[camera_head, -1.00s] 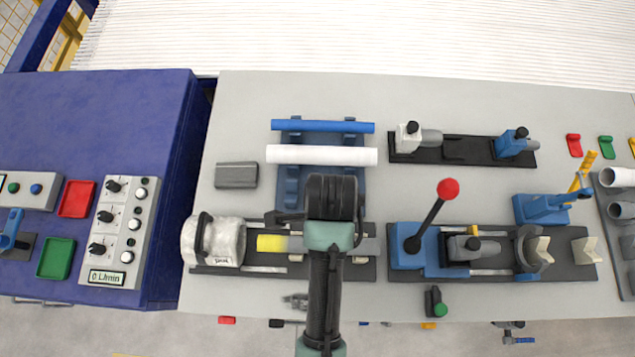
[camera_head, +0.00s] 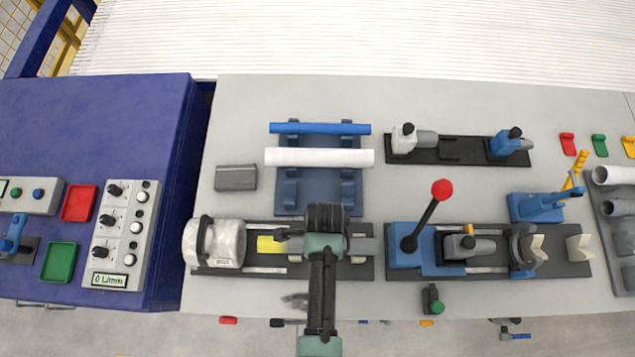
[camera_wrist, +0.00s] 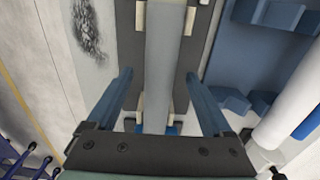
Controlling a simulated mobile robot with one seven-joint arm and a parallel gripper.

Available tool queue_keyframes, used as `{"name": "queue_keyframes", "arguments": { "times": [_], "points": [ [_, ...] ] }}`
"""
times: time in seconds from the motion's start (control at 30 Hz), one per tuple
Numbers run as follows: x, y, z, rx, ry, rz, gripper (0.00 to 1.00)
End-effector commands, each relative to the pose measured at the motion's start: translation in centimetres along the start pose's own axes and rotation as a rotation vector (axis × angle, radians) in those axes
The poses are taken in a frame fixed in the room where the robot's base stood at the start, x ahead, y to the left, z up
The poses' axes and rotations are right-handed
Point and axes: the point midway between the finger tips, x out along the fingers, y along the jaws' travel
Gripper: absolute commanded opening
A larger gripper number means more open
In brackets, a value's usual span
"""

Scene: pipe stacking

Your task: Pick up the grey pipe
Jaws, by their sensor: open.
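The grey pipe (camera_head: 364,246) lies across the long dark fixture at the front of the table, with a yellow part (camera_head: 268,245) at its left. My arm hides its middle in the head view. In the wrist view the grey pipe (camera_wrist: 168,50) runs up the middle, resting on pale supports. My gripper (camera_head: 322,220) is over the pipe in the head view. In the wrist view my gripper (camera_wrist: 158,74) is open, its two blue fingers apart on either side of the pipe. No contact shows, and the exact height above the pipe is unclear.
Behind the fixture, a blue rack (camera_head: 318,190) carries a white pipe (camera_head: 320,157) and a blue pipe (camera_head: 320,128). A red-knobbed lever (camera_head: 441,190) stands up to the right. A white cylindrical unit (camera_head: 213,244) is at the fixture's left end. Bare table lies around the grey block (camera_head: 236,178).

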Motion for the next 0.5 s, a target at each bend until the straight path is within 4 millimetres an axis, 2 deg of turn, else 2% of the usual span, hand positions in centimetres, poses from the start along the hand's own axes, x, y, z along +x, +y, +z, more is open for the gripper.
{"name": "queue_keyframes", "arguments": {
  "times": [0.13, 0.37, 0.4, 0.5],
  "points": [
    [1.06, 0.06, -0.01, 0.000, 0.000, 0.001, 0.85],
    [1.23, 0.04, -0.01, 0.000, 0.000, 0.000, 0.85],
    [1.22, 0.04, -0.01, 0.000, 0.000, 0.000, 0.83],
    [1.21, 0.04, -0.01, 0.000, 0.000, 0.000, 0.65]
  ]
}}
